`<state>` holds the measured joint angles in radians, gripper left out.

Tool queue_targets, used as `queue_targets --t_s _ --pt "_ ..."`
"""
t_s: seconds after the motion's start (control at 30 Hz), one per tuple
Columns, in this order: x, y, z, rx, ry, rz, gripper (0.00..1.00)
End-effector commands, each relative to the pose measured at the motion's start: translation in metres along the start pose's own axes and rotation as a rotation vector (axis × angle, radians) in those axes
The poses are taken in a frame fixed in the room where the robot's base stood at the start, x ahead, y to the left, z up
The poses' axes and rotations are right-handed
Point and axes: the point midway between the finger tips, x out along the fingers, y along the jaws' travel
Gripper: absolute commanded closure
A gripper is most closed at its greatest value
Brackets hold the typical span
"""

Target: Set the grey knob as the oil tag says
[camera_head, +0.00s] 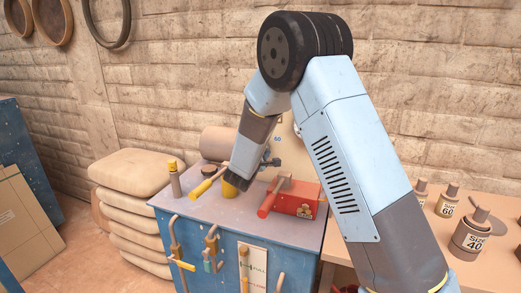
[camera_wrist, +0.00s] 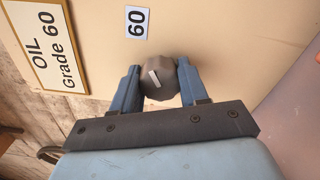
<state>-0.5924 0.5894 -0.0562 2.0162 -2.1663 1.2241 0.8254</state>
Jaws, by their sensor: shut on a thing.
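The grey knob (camera_wrist: 158,85) sits on a cream panel (camera_wrist: 225,40) in the wrist view, with a white pointer line on its face. My gripper (camera_wrist: 158,80) is shut on it, one blue finger on each side. The pointer slants toward the picture's upper left, roughly toward a small label reading 60 (camera_wrist: 137,22); I cannot tell if they line up exactly. The oil tag (camera_wrist: 46,45) at the left reads "OIL Grade 60". In the head view my gripper (camera_head: 271,161) is at the panel behind the blue bench, and the knob is hidden.
The blue bench (camera_head: 180,208) holds a red box (camera_head: 305,199) with a lever and a yellow-handled valve (camera_head: 205,184) close under my arm. Several levers are on its front. Containers labelled Size 40 (camera_head: 470,240) and Size 60 (camera_head: 446,205) stand on a table at the right.

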Motion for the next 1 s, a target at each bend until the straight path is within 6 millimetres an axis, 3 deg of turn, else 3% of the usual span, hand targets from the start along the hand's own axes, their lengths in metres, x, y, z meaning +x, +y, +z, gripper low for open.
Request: queue_targets --t_s 0.03,0.07,0.3,0.67,1.0 --pt "0.001 -0.003 0.003 -0.003 -0.006 -0.004 0.87" --pt "0.000 -0.003 0.003 -0.003 -0.006 -0.004 0.54" --pt "0.000 -0.002 0.002 -0.003 -0.004 -0.004 0.31" --pt "-0.007 -0.002 0.001 -0.002 -0.001 -0.003 0.31" --pt "-0.066 -0.001 -0.001 -0.003 0.001 -0.002 0.31"
